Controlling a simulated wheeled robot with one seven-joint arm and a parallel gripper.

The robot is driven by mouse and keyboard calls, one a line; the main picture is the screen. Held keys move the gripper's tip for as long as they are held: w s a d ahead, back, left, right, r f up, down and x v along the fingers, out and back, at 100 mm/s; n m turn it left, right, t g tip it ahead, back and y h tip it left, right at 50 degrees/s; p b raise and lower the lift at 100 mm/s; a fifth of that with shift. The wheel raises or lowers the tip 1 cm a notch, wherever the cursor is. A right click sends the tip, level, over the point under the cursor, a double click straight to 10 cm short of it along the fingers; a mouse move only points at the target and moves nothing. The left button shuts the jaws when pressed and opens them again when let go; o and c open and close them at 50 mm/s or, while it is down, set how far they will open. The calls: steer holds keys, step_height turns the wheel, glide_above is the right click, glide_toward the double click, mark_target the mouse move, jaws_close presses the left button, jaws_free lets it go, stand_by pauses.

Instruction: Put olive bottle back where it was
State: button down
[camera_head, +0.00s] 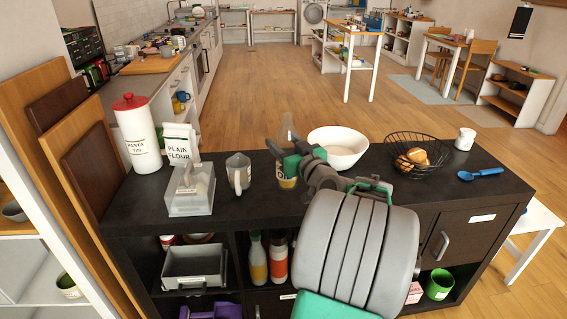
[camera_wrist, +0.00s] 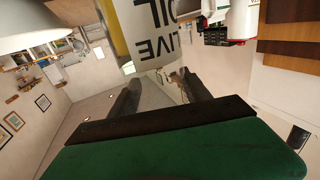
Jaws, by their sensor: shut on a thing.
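The olive bottle (camera_head: 286,183) stands upright at the dark shelf unit's top, between a grey mug and a white bowl. My gripper (camera_head: 287,163) is shut on it from the right and hides its middle part. Its clear neck shows above the gripper and its yellowish label below. In the wrist view the olive bottle (camera_wrist: 150,38) appears upside down, its white label with black letters just beyond my gripper's fingertips (camera_wrist: 160,88). I cannot tell whether its base touches the top.
On the dark shelf unit (camera_head: 228,208) are a grey mug (camera_head: 239,173), a napkin holder (camera_head: 190,192), a flour bag (camera_head: 181,144), a pasta tin (camera_head: 137,135), a white bowl (camera_head: 338,148) and a wire basket (camera_head: 420,150). Cubbies below hold two bottles (camera_head: 258,260) and a grey bin (camera_head: 194,266).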

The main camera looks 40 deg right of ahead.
step_height(320, 180, down, 7)
steer(key=w+d, duration=0.2)
steer(key=shift+w+b, duration=0.3)
steer(key=shift+b, duration=0.05)
steer(key=shift+f, duration=0.2)
steer(key=shift+f, duration=0.15)
steer(key=shift+c, duration=2.4)
jaws_free()
